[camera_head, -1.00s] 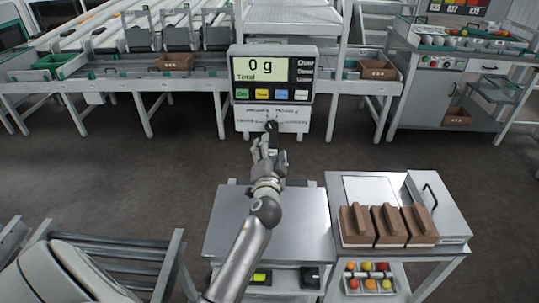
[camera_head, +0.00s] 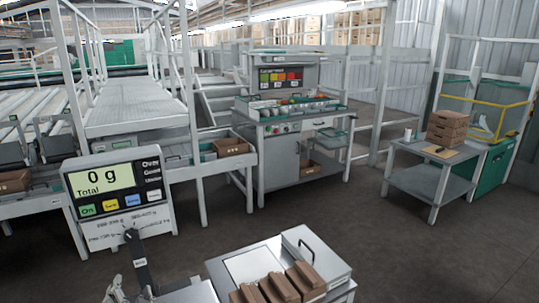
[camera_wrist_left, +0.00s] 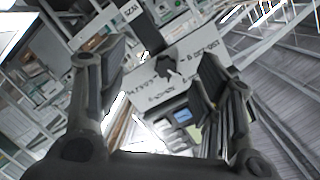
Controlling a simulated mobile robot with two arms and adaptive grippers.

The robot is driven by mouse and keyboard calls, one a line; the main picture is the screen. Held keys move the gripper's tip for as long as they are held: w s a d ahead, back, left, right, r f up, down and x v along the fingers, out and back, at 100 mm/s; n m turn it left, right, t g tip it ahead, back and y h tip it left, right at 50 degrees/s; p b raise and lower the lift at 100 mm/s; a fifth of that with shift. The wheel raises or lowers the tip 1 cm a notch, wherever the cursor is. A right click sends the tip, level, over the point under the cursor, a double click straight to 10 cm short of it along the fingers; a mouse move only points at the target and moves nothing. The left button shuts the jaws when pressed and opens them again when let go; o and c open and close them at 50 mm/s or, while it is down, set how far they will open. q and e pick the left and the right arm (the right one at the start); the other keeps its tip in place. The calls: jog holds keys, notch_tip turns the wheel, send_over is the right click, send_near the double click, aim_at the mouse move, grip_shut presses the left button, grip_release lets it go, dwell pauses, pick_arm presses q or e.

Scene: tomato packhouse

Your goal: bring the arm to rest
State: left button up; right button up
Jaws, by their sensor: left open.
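My left gripper (camera_head: 130,292) shows at the bottom edge of the head view, partly cut off, in front of the scale's display post. In the left wrist view its two fingers (camera_wrist_left: 158,85) stand apart with nothing between them, so it is open and empty. Behind the fingers is the scale's white display unit, with lettering on it. The scale display (camera_head: 112,188) reads 0 g Total in the head view. The rest of my left arm is out of the head view, and my right gripper is not in view.
Several brown cartons (camera_head: 268,290) stand on a steel bench (camera_head: 220,272) at the bottom. A sorting cabinet (camera_head: 275,165) stands at the back. Stacked brown boxes (camera_head: 447,128) sit on a table (camera_head: 400,147) at the right. The floor between is clear.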

pick_arm(q)
jog(key=s+d+f+g+h, duration=0.35)
jog(key=s+d, duration=0.25)
jog(key=s, duration=0.4)
jog(key=s+d+f+g+h, duration=0.3)
jog(key=s+d+f, duration=0.2)
jog(key=s, duration=0.4)
jog(key=s+d+f+g+h, duration=0.35)
jog(key=s+d, duration=0.25)
jog(key=s, duration=0.4)
notch_tip(320, 180, down, 24)
jog(key=s+a+f+g, duration=0.1)
jog(key=s+f, duration=0.8)
jog(key=s+a+f+g+y, duration=0.1)
jog(key=s+a+f, duration=0.1)
jog(key=s+f, duration=0.6)
jog(key=shift+s+a+f, duration=0.3)
jog(key=shift+s+f, duration=0.1)
jog(key=shift+f, duration=0.35)
